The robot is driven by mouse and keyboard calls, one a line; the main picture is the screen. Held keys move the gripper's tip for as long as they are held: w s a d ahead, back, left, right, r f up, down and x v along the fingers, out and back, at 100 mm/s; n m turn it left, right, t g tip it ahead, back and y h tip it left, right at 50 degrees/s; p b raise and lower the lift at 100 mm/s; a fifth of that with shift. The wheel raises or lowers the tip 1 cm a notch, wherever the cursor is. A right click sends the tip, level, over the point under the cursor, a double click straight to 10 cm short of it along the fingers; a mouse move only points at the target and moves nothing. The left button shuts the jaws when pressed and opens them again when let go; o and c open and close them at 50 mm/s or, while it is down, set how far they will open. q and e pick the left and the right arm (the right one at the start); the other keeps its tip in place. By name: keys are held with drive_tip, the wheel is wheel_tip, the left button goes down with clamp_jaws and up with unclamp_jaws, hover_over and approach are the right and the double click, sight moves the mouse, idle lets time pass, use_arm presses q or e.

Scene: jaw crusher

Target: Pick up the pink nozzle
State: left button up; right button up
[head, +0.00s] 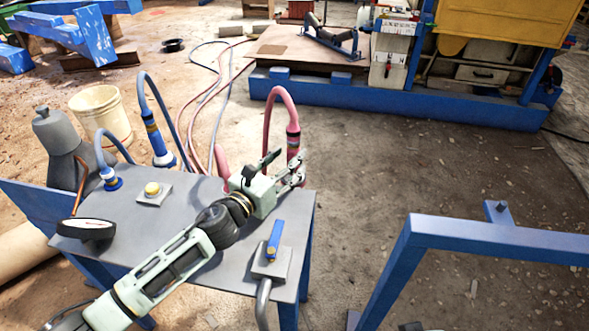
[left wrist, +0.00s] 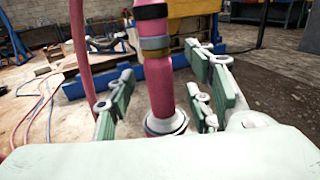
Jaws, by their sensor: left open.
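The pink nozzle (head: 293,142) stands upright at the far right corner of the grey table (head: 185,215), with a pink hose curving from its top. In the left wrist view the nozzle (left wrist: 158,85) rises between the fingers, with dark, grey and yellow bands and a pale round base. My left gripper (head: 291,170) is open at the nozzle, with its fingers on either side of it. A gap shows between the nozzle and the left fingers; contact on the right side is unclear. My right gripper is not in view.
A blue-banded nozzle (head: 156,140), a yellow button (head: 152,190), a gauge (head: 86,229) and a blue-handled valve (head: 275,240) are on or by the table. A blue frame (head: 490,238) stands at right. Open floor lies between.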

sight(290, 156)
use_arm(q)
drive_tip(key=x, duration=0.3)
drive_tip(key=shift+w+d, duration=0.1)
drive_tip(key=shift+w, duration=0.3)
clamp_jaws()
idle(0.3)
